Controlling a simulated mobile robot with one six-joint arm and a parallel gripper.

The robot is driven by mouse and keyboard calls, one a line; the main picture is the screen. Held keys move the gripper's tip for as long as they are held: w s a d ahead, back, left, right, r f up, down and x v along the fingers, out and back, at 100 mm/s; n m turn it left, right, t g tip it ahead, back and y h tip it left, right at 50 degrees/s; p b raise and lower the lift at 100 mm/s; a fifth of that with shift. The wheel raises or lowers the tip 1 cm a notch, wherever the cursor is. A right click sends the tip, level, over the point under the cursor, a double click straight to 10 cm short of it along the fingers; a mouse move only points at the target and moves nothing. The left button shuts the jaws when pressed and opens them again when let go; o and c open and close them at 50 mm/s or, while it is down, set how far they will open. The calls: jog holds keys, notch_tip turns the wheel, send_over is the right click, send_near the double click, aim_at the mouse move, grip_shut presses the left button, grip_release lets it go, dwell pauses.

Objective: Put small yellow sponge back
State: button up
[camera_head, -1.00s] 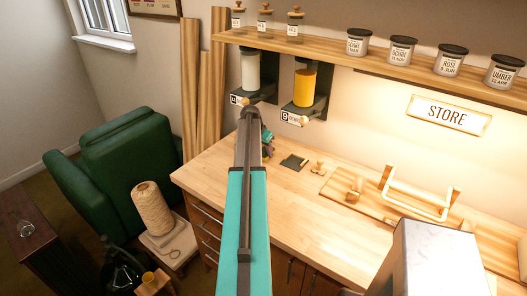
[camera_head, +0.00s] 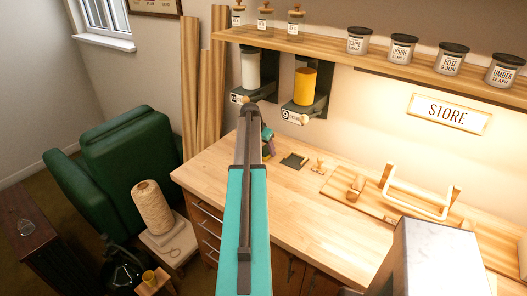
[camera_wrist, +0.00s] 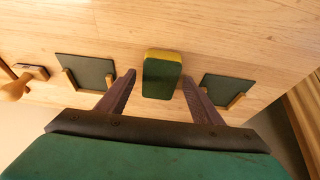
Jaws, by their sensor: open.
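The small sponge (camera_wrist: 163,76), dark green on top with a yellow side, lies on the wooden bench top in the wrist view. My gripper (camera_wrist: 158,80) is open, with one finger on each side of the sponge and a gap at both sides. Dark square pads with wooden corner strips lie on either side: a left pad (camera_wrist: 86,74) and a right pad (camera_wrist: 224,90). Neither pad carries anything. In the head view my arm hides much of this spot, and the sponge cannot be made out clearly there.
A wooden-handled tool (camera_wrist: 16,86) lies at the left in the wrist view. In the head view a dark pad (camera_head: 294,160), a small wooden stamp (camera_head: 319,166) and a board (camera_head: 343,189) lie to the right. A jar shelf (camera_head: 330,52) hangs above the bench.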

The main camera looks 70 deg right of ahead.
jog(key=b+v, duration=0.3)
jog(key=v, duration=0.8)
jog(key=shift+r, duration=0.3)
jog(key=shift+a, duration=0.15)
dwell(0.5)
